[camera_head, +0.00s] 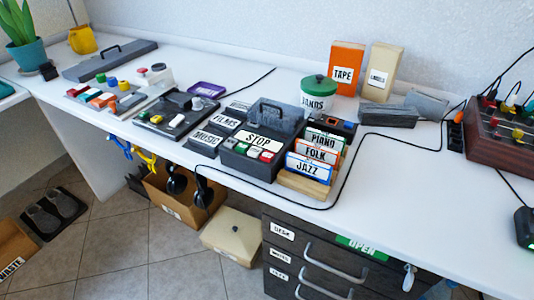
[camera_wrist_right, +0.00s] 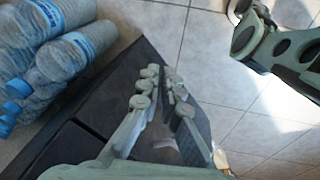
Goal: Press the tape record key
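A dark grey tape recorder (camera_head: 245,165) with a raised clear lid (camera_head: 275,117) stands near the front edge of the white counter in the head view. A white STOP label (camera_head: 259,141) lies across its top. Along its front is a row of small keys: a green key (camera_head: 229,143), pale keys beside it, and a red key (camera_head: 266,156) at the right end. Key markings are too small to read. Neither gripper shows in the head view.
FILMS and MUSIC boxes (camera_head: 208,142) stand left of the recorder; PIANO, FOLK and JAZZ sleeves (camera_head: 310,165) stand close on its right. A black cable (camera_head: 340,180) runs along the counter. Water bottles (camera_wrist_right: 50,50) and a dark surface (camera_wrist_right: 105,105) lie near my right gripper.

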